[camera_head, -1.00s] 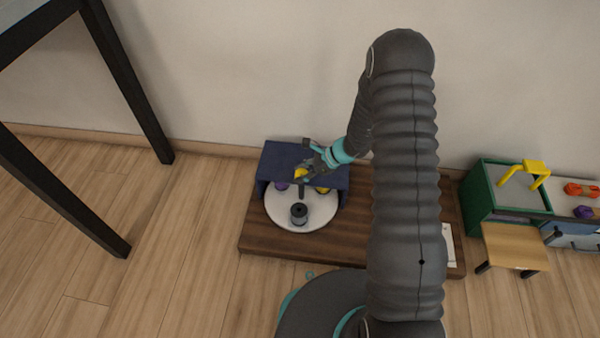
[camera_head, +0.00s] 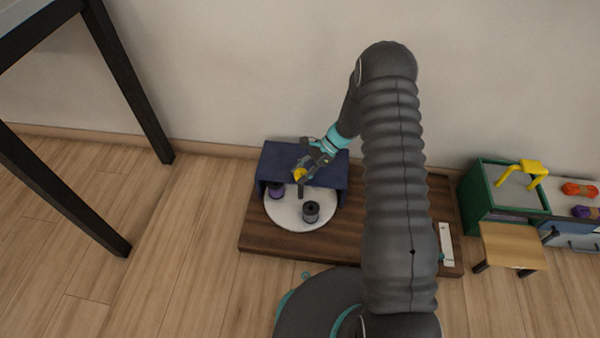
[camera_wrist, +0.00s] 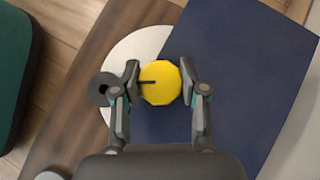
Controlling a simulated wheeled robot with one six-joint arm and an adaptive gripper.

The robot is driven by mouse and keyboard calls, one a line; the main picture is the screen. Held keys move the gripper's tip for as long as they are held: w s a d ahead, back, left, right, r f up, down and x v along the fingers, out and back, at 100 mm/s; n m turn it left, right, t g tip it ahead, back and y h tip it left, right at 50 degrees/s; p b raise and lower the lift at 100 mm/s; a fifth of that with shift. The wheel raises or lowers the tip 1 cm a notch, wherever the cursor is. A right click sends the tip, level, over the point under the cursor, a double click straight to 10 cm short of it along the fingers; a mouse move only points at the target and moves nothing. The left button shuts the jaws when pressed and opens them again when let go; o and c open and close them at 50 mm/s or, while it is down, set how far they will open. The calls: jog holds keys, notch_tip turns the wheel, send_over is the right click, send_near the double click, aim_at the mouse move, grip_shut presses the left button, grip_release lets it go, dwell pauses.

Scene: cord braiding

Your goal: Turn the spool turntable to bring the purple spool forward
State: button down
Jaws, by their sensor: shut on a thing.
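The round white turntable (camera_head: 290,217) sits on a dark wooden board, its back part under a navy blue cover (camera_head: 325,170). The purple spool (camera_head: 276,191) stands at the turntable's left, at the cover's front edge and partly shaded. A grey spool (camera_head: 311,211) stands at the front, right of centre; it also shows in the wrist view (camera_wrist: 103,88). My gripper (camera_wrist: 160,78) is shut on the yellow knob (camera_wrist: 160,84), one finger on each side. In the head view the knob (camera_head: 299,175) is above the turntable. Anything under the cover is hidden.
The wooden board (camera_head: 290,243) lies on the floor against the wall. A green box (camera_head: 482,205) with a yellow handle (camera_head: 530,169) and a small wooden stool (camera_head: 513,246) stand at right. Black table legs (camera_head: 130,90) stand at left. The floor in front of the board's left part is clear.

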jog(key=shift+a+n+g+h+b, duration=0.1)
jog(key=shift+n+g+h+b, duration=0.5)
jog(key=shift+n+g, duration=1.1)
jog(key=shift+n+g+h+b, duration=0.3)
jog(key=shift+n+g+h, duration=0.4)
jog(key=shift+n, duration=0.75)
jog(key=shift+n+g+h+b, duration=0.35)
jog(key=shift+n+h, duration=0.55)
jog(key=shift+n, duration=0.55)
jog(key=shift+n+g+h+b, duration=0.4)
jog(key=shift+n+g+h, duration=0.15)
jog(key=shift+n+h, duration=2.45)
jog(key=shift+n, duration=0.9)
jog(key=shift+n+h, duration=0.3)
jog(key=shift+n, duration=0.2)
jog(key=c, duration=0.6)
grip_release()
notch_tip(320, 180, up, 10)
